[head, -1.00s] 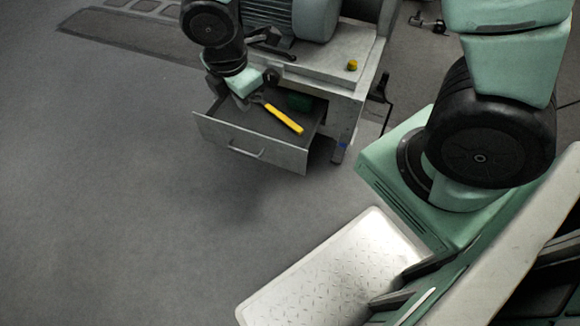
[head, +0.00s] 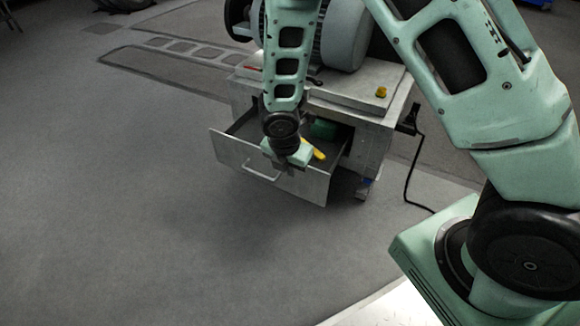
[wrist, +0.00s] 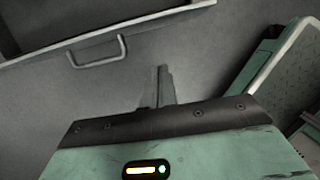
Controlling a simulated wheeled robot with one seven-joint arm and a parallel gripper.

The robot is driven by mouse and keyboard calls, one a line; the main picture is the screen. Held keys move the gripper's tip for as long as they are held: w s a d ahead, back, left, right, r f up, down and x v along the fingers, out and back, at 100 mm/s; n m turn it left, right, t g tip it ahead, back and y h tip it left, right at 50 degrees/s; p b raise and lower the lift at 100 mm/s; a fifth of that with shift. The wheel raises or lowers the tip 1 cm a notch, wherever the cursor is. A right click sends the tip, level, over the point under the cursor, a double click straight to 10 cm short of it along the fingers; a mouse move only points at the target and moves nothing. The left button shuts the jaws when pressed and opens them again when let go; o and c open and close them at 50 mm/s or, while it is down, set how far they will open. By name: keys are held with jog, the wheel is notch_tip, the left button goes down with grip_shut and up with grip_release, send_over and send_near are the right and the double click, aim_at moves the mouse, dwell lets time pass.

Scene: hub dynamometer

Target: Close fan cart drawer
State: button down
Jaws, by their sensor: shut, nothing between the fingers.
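The fan cart drawer (head: 235,155) is pulled out of the grey cart, with its front panel and bar handle facing the open floor. The handle also shows in the wrist view (wrist: 97,52), at upper left below the panel's pale top edge. My gripper (head: 284,166) is at the drawer's front panel, with its body hiding part of the panel's top edge. In the wrist view its fingers (wrist: 160,85) are together and empty, to the right of the handle. I cannot tell whether they touch the panel.
A yellow-handled tool (head: 315,151) and a green item (head: 323,129) lie in the drawer. A yellow knob (head: 381,92) and a large motor (head: 346,35) are on the cart top. A black cable (head: 408,180) runs down at the cart's right. Floor before the drawer is clear.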

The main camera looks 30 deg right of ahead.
jog(key=w+d+f+b, duration=0.1)
jog(key=d, duration=0.1)
jog(key=w+d+f+b, duration=0.1)
jog(key=shift+w+d+f, duration=0.4)
jog(key=shift+d, duration=0.1)
jog(key=w+d+p, duration=0.4)
jog(key=d+p, duration=0.1)
jog(key=d, duration=0.1)
jog(key=w+d+p, duration=0.4)
jog(key=d+p, duration=0.1)
jog(key=d, duration=0.1)
jog(key=w+d+p, duration=0.5)
jog(key=d+p, duration=0.1)
jog(key=shift+w+r, duration=0.1)
jog(key=shift+w+d, duration=0.4)
jog(key=shift+d, duration=0.2)
jog(key=shift+w+d, duration=0.1)
